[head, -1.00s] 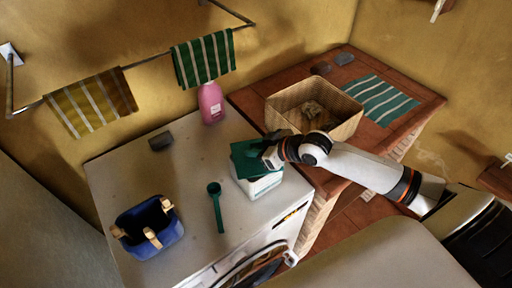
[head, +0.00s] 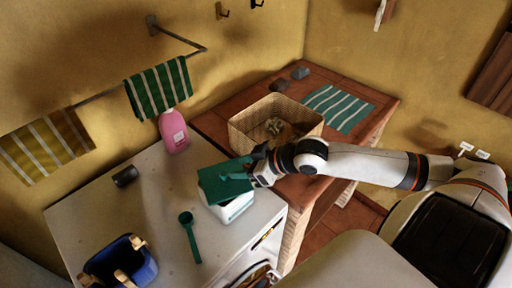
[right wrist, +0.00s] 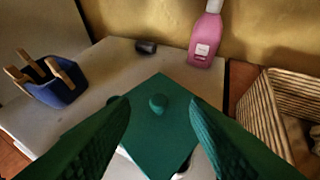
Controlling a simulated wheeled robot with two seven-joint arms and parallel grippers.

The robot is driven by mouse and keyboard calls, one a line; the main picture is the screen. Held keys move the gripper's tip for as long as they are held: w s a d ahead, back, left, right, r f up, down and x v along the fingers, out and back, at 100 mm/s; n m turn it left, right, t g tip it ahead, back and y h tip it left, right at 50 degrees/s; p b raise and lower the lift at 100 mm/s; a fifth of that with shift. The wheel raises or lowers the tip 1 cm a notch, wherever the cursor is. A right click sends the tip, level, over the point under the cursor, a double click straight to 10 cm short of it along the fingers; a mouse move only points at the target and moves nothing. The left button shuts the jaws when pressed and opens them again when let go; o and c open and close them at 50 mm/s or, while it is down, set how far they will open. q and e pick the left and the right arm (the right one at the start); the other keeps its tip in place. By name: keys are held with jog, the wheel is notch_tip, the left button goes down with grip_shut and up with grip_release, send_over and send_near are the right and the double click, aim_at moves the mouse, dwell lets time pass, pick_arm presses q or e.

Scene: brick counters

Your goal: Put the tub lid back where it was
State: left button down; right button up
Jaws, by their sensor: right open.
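The tub lid (head: 222,178) is a flat dark green square with a small round knob, which shows in the right wrist view (right wrist: 158,102). It lies on top of the white tub (head: 236,209) on the pale machine top and looks turned and off-square to it. Most of the tub is hidden under the lid. My right gripper (head: 248,168) is at the lid's right side in the head view. In the right wrist view its two fingers are apart, with the lid and knob between and beyond them. I cannot tell whether they touch the lid. My left gripper is not in view.
A green scoop (head: 189,236) lies left of the tub. A blue caddy with pegs (head: 135,267), a dark grey block (head: 125,176) and a pink bottle (head: 174,131) stand on the machine top. A wicker basket (head: 309,128) is on the brick counter behind my right arm.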

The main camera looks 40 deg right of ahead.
jog(key=shift+v, duration=1.15)
jog(key=shift+p+v, duration=0.6)
jog(key=shift+v, duration=0.6)
